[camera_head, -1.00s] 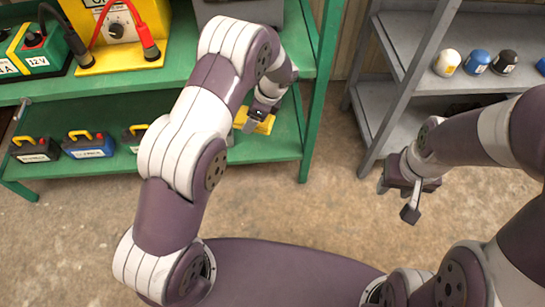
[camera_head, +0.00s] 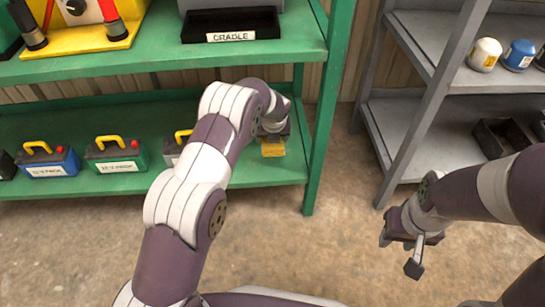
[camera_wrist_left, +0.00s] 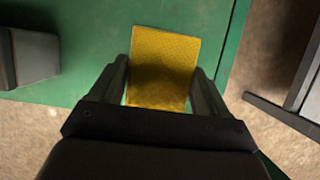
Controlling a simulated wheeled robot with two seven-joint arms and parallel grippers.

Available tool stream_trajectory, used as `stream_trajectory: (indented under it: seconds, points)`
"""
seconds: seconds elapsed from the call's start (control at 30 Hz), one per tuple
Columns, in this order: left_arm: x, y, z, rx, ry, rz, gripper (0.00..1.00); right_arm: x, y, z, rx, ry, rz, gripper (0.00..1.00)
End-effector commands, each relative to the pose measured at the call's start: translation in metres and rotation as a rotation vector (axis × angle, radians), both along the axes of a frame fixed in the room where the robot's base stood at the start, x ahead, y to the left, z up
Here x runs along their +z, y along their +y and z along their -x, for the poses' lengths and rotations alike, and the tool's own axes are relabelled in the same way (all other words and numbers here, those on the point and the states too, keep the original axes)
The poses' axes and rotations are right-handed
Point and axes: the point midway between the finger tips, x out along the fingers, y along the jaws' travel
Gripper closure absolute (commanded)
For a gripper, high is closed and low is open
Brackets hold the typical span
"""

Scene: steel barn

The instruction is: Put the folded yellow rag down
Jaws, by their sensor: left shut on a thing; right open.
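The folded yellow rag (camera_head: 272,147) is at the right end of the green rack's lower shelf (camera_head: 240,174). In the left wrist view the rag (camera_wrist_left: 162,66) is a flat yellow rectangle over the green shelf, between my left gripper's two fingers. My left gripper (camera_wrist_left: 165,85) is shut on the rag; it also shows at the lower shelf in the head view (camera_head: 274,136). I cannot tell whether the rag touches the shelf. My right gripper (camera_head: 400,257) is open and empty, above the concrete floor.
Battery packs with yellow handles, one blue (camera_head: 48,162) and one green (camera_head: 116,155), stand left on the lower shelf. The upper shelf (camera_head: 165,66) bears a black cradle (camera_head: 231,24).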

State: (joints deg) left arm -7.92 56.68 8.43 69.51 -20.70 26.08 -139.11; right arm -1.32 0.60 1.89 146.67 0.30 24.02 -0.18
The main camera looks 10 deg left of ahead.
Motion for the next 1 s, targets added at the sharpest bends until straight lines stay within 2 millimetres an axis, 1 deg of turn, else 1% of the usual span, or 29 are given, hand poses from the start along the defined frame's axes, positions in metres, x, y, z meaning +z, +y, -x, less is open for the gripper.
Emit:
stream_trajectory:
  seconds: [0.03,0.3,0.43,0.67,0.7,0.73,0.77,1.0]
  points:
    - [-0.022,0.0,0.0,-0.001,0.0,0.0,0.48,-0.018,0.0,0.0,0.0,0.001,0.0,0.57]
    - [-0.066,0.0,0.0,0.001,-0.001,0.0,0.48,-0.049,0.0,0.0,0.0,0.001,0.0,0.57]
    - [-0.062,0.0,0.0,0.001,-0.001,0.0,0.48,-0.045,0.0,0.0,0.0,0.001,0.0,0.57]
    - [-0.066,0.0,0.0,0.001,0.001,0.0,0.48,-0.043,0.0,0.0,0.0,0.0,0.0,0.57]
    - [-0.066,0.0,0.0,0.001,0.001,0.0,0.14,-0.044,0.0,0.0,0.0,0.0,0.0,0.57]
    - [-0.066,0.0,0.0,0.001,0.001,0.0,0.04,-0.044,0.0,0.0,0.0,0.0,0.0,0.57]
    - [-0.066,0.0,0.0,0.001,0.001,0.0,0.0,-0.044,0.0,0.0,0.0,0.0,0.0,0.57]
    - [-0.065,0.0,0.0,0.001,0.0,0.0,0.0,-0.045,0.0,0.0,0.0,0.001,0.0,0.57]
